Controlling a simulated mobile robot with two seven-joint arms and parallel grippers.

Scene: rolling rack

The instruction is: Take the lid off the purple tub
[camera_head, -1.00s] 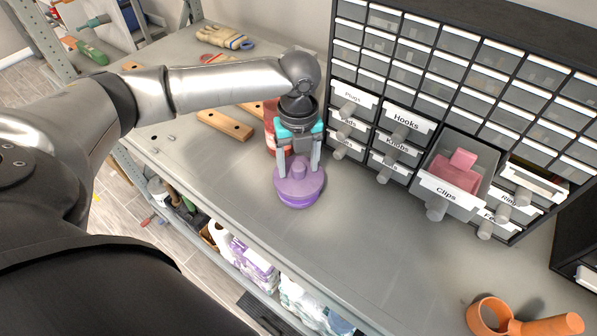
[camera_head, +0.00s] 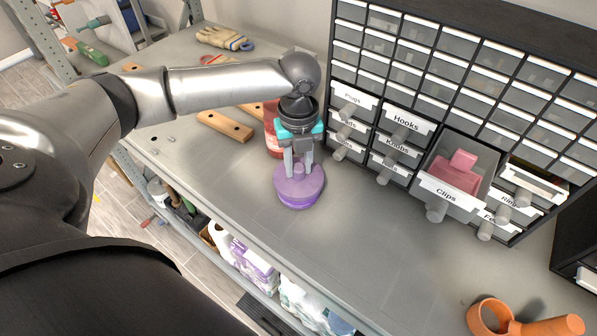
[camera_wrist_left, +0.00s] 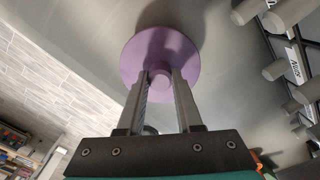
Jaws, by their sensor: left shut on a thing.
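The purple tub (camera_head: 299,203) stands upright on the grey bench with its round purple lid (camera_head: 312,180) on top. The lid has a small round knob (camera_head: 299,169) in its middle. My left gripper (camera_head: 299,168) points down over the lid and is shut on the knob. In the left wrist view the two fingers (camera_wrist_left: 160,83) close on either side of the knob, with the lid (camera_wrist_left: 185,52) spread out behind them. The lid appears seated on the tub; no gap shows. My right gripper is not in view.
A red container (camera_head: 272,128) stands just behind the gripper. The drawer cabinet (camera_head: 420,60) is to the right, with the Clips drawer (camera_head: 447,196) pulled out holding a pink thing. An orange object (camera_head: 520,322) lies at the lower right. Wooden pieces (camera_head: 225,126) lie at left.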

